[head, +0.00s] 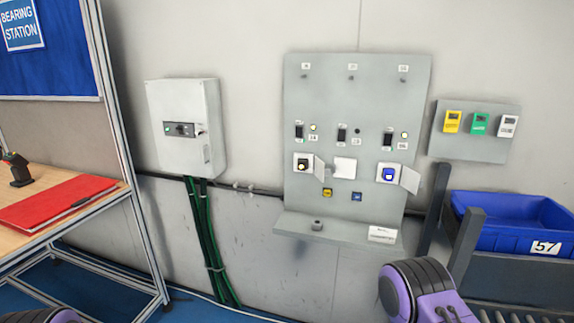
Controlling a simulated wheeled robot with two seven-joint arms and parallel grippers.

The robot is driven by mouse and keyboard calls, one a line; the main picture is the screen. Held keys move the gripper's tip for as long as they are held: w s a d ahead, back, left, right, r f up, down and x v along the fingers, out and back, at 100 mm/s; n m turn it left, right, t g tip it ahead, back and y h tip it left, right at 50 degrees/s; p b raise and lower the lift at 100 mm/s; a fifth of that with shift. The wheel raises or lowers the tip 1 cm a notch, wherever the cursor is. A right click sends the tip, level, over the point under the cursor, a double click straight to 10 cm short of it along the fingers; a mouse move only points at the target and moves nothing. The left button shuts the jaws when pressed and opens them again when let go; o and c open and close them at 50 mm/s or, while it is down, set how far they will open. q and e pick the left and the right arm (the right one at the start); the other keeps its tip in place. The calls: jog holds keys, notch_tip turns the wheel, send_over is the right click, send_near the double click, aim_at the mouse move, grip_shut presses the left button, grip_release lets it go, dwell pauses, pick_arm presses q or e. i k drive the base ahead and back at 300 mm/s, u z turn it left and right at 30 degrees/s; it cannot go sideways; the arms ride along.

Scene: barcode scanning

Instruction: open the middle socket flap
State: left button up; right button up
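The grey socket panel (300,100) stands against the wall in the head view. In its middle row, the middle socket flap (345,166) is a white square that looks shut, and its socket is hidden behind it. The left socket (302,167), with a dark and yellow face, has its flap (320,170) swung open to the right, close to the middle one. The right socket (389,174) is blue, and its flap (410,180) also stands open to the right. Neither gripper is in view; only purple parts of my arms show at the bottom edge.
A ledge (345,231) under the panel holds a small grey piece (317,225) and a white label block (382,234). A wall box (185,125) with green cables is left. A card board (470,146) and blue crate (500,237) are right. The space before the sockets is clear.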

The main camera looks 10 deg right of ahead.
aim_at(343, 167)
jog(key=i, duration=0.95)
jog(key=z, duration=0.95)
jog(key=i, duration=0.5)
jog(key=z, duration=0.5)
